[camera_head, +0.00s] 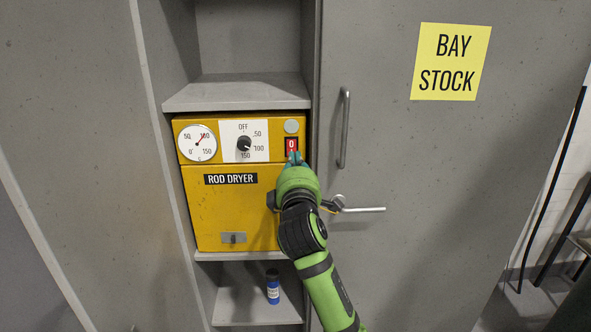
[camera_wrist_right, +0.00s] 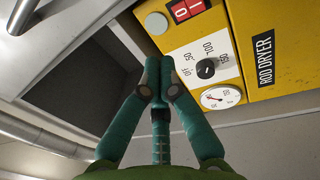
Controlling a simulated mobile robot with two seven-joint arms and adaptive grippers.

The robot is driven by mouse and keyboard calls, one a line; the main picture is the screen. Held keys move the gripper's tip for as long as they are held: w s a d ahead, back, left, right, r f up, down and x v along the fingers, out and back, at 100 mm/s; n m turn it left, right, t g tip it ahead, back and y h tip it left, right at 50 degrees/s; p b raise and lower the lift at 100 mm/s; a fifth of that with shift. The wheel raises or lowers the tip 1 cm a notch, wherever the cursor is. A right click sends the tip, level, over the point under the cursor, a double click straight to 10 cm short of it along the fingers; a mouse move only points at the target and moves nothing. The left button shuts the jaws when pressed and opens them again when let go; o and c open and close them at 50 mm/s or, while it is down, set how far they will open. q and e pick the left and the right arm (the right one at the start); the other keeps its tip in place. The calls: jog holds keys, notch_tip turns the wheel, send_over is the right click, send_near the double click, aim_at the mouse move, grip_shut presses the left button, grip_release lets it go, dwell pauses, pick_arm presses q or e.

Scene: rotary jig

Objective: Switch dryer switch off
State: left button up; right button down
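The yellow rod dryer (camera_head: 230,205) sits in an open cabinet bay. Its red rocker switch (camera_head: 291,145), marked 0 on the upper part, is at the upper right of the panel; the lower part is hidden in the head view. In the right wrist view the switch (camera_wrist_right: 186,8) shows both 0 and I at the top edge. My right gripper (camera_head: 295,158) is just below and in front of the switch; I cannot tell whether it touches. In the wrist view its teal fingertips (camera_wrist_right: 159,72) meet with nothing between them. My left gripper is out of view.
The dial knob (camera_head: 244,144) and round gauge (camera_head: 198,143) are left of the switch, with a grey round button (camera_head: 291,126) above it. A cabinet door with a handle (camera_head: 344,128) stands right. A blue bottle (camera_head: 273,288) is on the shelf below.

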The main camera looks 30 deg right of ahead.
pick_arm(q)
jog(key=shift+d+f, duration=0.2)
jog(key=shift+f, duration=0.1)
pick_arm(e)
jog(key=s+a, duration=0.1)
jog(key=s+r, duration=0.1)
jog(key=shift+s+a, duration=0.3)
jog(key=shift+a, duration=0.05)
